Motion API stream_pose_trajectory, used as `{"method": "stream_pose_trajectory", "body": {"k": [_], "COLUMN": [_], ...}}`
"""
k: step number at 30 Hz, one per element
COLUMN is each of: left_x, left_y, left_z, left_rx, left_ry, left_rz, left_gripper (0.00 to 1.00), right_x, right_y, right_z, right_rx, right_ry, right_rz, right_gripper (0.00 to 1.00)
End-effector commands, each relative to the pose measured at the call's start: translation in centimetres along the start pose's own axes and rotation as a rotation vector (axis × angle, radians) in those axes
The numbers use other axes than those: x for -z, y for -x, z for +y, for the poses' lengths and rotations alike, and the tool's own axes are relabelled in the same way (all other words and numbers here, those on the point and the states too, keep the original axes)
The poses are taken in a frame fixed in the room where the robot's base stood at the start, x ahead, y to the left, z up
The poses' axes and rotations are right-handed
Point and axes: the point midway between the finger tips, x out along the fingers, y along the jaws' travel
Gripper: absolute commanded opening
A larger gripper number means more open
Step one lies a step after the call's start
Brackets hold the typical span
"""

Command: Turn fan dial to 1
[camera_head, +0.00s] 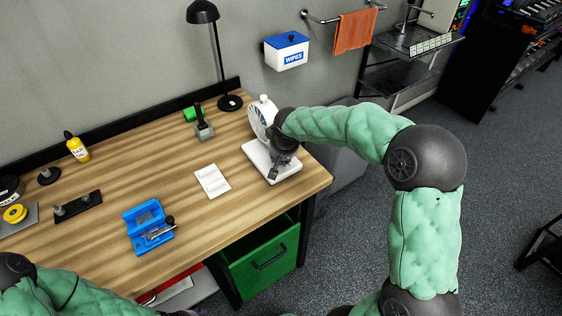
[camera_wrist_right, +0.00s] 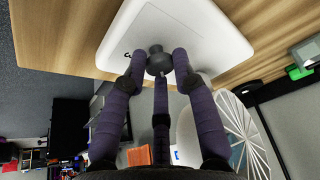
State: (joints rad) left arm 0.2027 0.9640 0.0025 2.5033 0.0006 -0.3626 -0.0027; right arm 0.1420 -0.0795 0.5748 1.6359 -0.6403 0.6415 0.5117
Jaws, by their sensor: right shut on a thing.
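The white fan (camera_head: 260,117) stands near the right end of the wooden table, on its white base (camera_head: 289,172). In the right wrist view, the base (camera_wrist_right: 195,30) fills the upper middle and the fan's grille (camera_wrist_right: 245,130) shows at the right. A dark grey dial (camera_wrist_right: 157,62) sits on the base. My right gripper (camera_wrist_right: 160,68) has its fingers around the dial, shut on it. In the head view my right gripper (camera_head: 275,170) is over the base and hides the dial there. The dial's number marks are not readable. Only my left arm shows at the lower left; its gripper is out of view.
A white switch plate (camera_head: 212,181) lies left of the fan. A blue holder (camera_head: 148,225), a black lamp (camera_head: 220,60), a green-topped item (camera_head: 200,122) and a yellow bottle (camera_head: 77,147) stand on the table. The table's right edge is close to the fan.

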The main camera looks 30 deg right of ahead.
Motion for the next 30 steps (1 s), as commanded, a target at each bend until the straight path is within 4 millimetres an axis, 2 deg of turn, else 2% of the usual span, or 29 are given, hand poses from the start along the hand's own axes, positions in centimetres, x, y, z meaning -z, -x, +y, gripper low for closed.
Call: {"method": "stream_pose_trajectory", "body": {"k": [4, 18, 19, 21, 30], "left_x": [0.03, 0.04, 0.04, 0.04, 0.04], "left_y": [-0.55, -0.60, -0.60, -0.60, -0.61], "left_z": [-0.20, -0.21, -0.21, -0.21, -0.22], "left_rx": [0.000, 0.000, 0.000, 0.000, 0.000], "left_ry": [0.000, 0.000, 0.000, 0.000, 0.000], "left_rz": [0.000, 0.000, 0.000, 0.000, 0.000], "left_gripper": [0.61, 0.61, 0.61, 0.61, 0.61], "right_x": [0.13, 0.16, 0.16, 0.14, 0.05], "right_y": [0.01, 0.13, 0.13, 0.12, 0.08], "right_z": [0.00, 0.03, 0.03, 0.03, -0.01], "right_rx": [-0.011, -0.016, -0.016, -0.016, -0.016], "right_ry": [-0.028, -0.040, -0.040, -0.040, -0.039], "right_rz": [0.004, 0.003, 0.003, 0.003, 0.000], "right_gripper": [0.00, 0.00, 0.37, 0.52, 0.52]}}
